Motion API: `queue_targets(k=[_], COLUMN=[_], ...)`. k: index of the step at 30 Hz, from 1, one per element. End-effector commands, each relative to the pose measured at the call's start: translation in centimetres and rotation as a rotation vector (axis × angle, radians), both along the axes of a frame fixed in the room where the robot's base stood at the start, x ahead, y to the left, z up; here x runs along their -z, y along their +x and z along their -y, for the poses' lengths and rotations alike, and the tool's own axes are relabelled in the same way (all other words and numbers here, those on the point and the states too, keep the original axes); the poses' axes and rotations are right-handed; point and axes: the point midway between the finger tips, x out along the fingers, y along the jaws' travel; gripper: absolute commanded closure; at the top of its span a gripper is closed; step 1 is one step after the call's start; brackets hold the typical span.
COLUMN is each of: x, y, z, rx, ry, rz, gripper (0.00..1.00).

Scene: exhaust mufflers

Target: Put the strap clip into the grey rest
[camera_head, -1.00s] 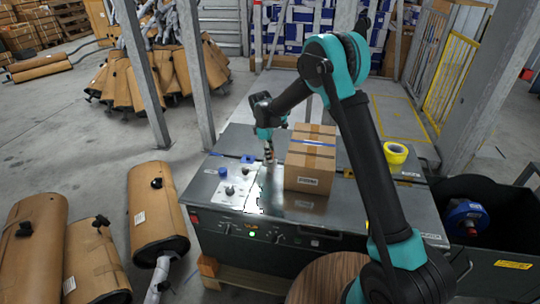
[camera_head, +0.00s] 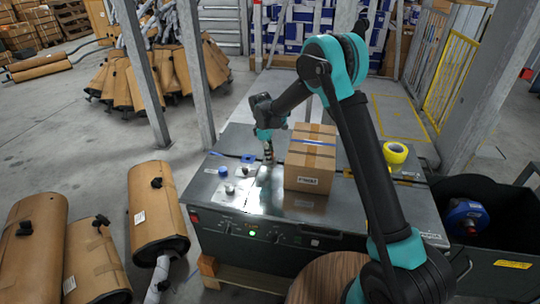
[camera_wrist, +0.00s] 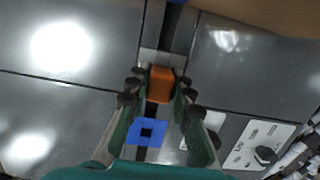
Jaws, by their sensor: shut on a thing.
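My gripper (camera_wrist: 160,90) is shut on a small orange-brown block, which looks like the strap clip (camera_wrist: 160,84). The block sits between the dark fingertip pads in the wrist view. Just beyond it is a grey block-like piece on the dark strip, likely the grey rest (camera_wrist: 162,58). I cannot tell whether the clip touches it or is above it. In the head view my gripper (camera_head: 268,153) points down over the metal bench top, left of the cardboard box. The clip is too small to make out there.
A blue square with a dark centre (camera_wrist: 147,132) lies on the bench near my fingers. A cardboard box (camera_head: 310,160) stands close on the right. A yellow tape roll (camera_head: 395,154) lies farther right. Knobs (camera_head: 229,189) stand at the bench's front left.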

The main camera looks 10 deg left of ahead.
Motion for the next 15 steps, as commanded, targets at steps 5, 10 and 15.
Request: queue_targets(k=[5, 10, 15], x=[0.13, 0.13, 0.12], y=[0.01, 0.0, 0.0], z=[0.0, 0.0, 0.0], rx=[0.0, 0.0, 0.0], ry=[0.0, 0.0, 0.0], rz=[0.0, 0.0, 0.0], gripper=[0.68, 0.54, 0.54])
